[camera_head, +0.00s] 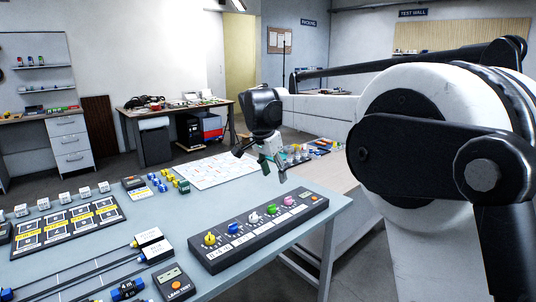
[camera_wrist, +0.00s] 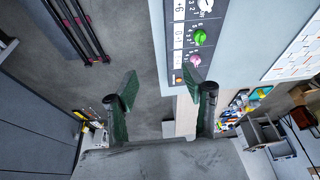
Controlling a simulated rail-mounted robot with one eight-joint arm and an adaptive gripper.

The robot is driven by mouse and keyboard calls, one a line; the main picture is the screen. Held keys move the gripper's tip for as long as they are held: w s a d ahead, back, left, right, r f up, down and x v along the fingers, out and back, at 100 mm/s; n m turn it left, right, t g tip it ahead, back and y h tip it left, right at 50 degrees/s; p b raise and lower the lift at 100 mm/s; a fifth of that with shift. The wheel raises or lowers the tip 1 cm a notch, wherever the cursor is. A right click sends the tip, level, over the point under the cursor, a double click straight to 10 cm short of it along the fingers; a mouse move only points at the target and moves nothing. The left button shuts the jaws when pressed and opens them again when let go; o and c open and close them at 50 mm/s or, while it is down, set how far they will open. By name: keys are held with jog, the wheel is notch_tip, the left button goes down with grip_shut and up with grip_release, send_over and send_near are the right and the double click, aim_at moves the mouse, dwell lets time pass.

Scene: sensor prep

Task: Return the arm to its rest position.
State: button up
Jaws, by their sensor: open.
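My gripper (camera_head: 262,164) hangs in the air above the right part of the grey-blue table, behind the knob panel in the head view. In the wrist view its two dark green fingers (camera_wrist: 160,95) are spread apart with nothing between them. The black knob panel (camera_head: 225,256) carries yellow, blue, white, green and pink knobs. The green knob (camera_wrist: 199,37) and the pink knob (camera_wrist: 195,60) also show in the wrist view, beyond the right finger. My arm reaches in from the right of the head view, bent, with its big white joint close to the camera.
The table (camera_head: 175,212) also bears a white grid sheet (camera_head: 210,169), a black tray (camera_head: 70,228) with yellow-marked cards, small white cubes and an orange-labelled tester (camera_head: 174,282). Grey floor shows past the table's right edge.

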jog(key=s+d+r+n+t+y, duration=0.1)
jog(key=s+d+n, duration=0.1)
jog(key=s+d, duration=0.35)
jog(key=s+d+r+n, duration=0.1)
jog(key=s+d, duration=0.2)
jog(key=s, duration=0.6)
jog(key=s+d+r+n+t+y, duration=0.1)
jog(key=s+d+n, duration=0.1)
jog(key=s+d, duration=0.4)
jog(key=s+d+f+n, duration=0.1)
jog(key=s+f, duration=0.2)
jog(key=s, duration=0.4)
jog(key=s+d+f+n+t, duration=0.1)
jog(key=s+f, duration=0.3)
jog(key=s, duration=0.3)
jog(key=s+d+f+n+t, duration=0.1)
jog(key=s+f, duration=0.3)
jog(key=s, duration=0.3)
jog(key=shift+d+n, duration=0.4)
